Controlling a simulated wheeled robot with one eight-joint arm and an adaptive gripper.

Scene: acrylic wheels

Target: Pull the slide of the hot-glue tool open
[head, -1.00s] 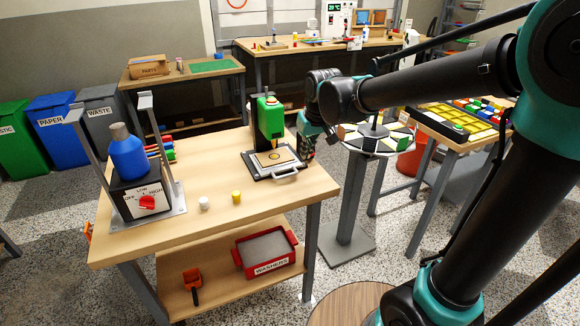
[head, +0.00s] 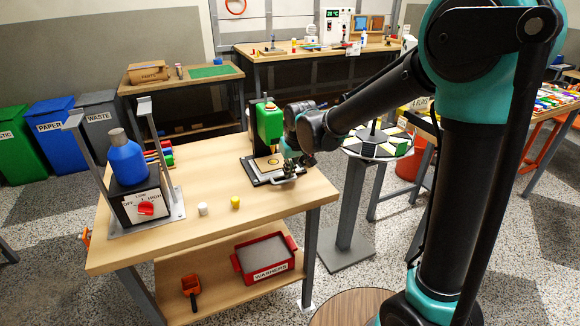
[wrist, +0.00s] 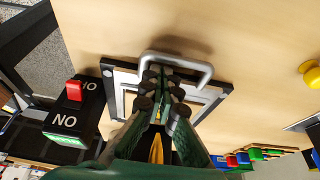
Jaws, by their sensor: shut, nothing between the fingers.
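The hot-glue tool (head: 268,122) is green and stands upright on a black base at the back right of the wooden table. Its flat slide (head: 259,167) lies low in front, with a silver loop handle (head: 288,180) facing the table's front. The handle also shows in the wrist view (wrist: 205,73). My gripper (head: 292,168) is low over the slide beside the handle. In the wrist view my gripper's fingertips (wrist: 162,72) are together within the loop's outline, close to its bar. Whether they touch it I cannot tell. My fingers hide part of the slide.
A blue bottle (head: 127,160) stands on a black dial box (head: 140,204) at the table's left. A white cap (head: 203,209) and a yellow cap (head: 235,202) sit on the tabletop.

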